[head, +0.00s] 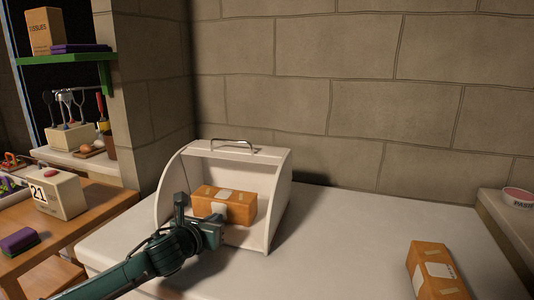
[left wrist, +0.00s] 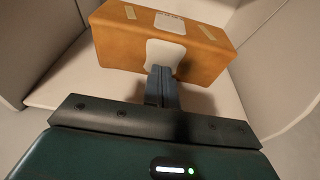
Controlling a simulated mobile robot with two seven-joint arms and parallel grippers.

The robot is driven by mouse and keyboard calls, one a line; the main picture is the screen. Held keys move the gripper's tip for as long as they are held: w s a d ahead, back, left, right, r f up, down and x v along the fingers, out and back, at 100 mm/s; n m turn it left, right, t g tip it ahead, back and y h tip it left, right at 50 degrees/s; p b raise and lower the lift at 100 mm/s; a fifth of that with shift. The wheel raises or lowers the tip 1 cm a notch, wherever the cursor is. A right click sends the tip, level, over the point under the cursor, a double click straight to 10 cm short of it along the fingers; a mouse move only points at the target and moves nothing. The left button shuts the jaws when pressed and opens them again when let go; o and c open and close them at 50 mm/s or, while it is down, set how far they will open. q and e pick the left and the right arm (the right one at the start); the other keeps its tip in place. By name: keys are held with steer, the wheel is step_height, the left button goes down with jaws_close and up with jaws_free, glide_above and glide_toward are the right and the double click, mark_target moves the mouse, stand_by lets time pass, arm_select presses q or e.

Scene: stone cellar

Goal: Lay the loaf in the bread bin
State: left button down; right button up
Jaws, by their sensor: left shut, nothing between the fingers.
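An orange-brown box-shaped loaf (head: 225,203) with pale patches lies in the open white bread bin (head: 280,205), slightly tilted in the picture. In the left wrist view the loaf (left wrist: 120,40) is just beyond my fingertips, with a pale patch facing me. My left gripper (head: 214,232) is at the bin's open front. Its fingers (left wrist: 161,82) are together and empty, in front of the loaf's lower edge; whether they touch it I cannot tell. My right gripper is not in view.
A similar orange-brown block (head: 434,270) lies on the white counter (head: 350,235) at the right. The counter between it and the bin is clear. A stone wall stands behind. At the left are a wooden table (head: 95,215) and a green shelf (head: 65,59).

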mark_target(185, 273)
arm_select(q)
steer(key=shift+f+p+v, duration=0.25)
steer(key=shift+p+v, duration=0.3)
steer(key=shift+v, duration=0.45)
steer(key=shift+f+p+v, duration=0.25)
steer(key=shift+p+v, duration=0.3)
steer(key=shift+v, duration=0.5)
steer(key=v, duration=0.1)
steer(key=p+v, duration=0.1)
steer(key=v, duration=0.1)
steer(key=shift+s+a+f, duration=0.1)
steer(key=shift+s+f, duration=0.2)
steer(key=shift+f+p+v, duration=0.25)
steer(key=shift+p+v, duration=0.05)
steer(key=shift+v, duration=0.75)
steer(key=shift+f+p+v, duration=0.25)
steer(key=shift+p+v, duration=0.1)
steer(key=shift+v, duration=0.65)
steer(key=shift+f+p+v, duration=0.25)
steer(key=shift+p+v, duration=0.05)
steer(key=shift+v, duration=0.75)
steer(key=shift+s, duration=0.15)
steer(key=shift+f, duration=0.1)
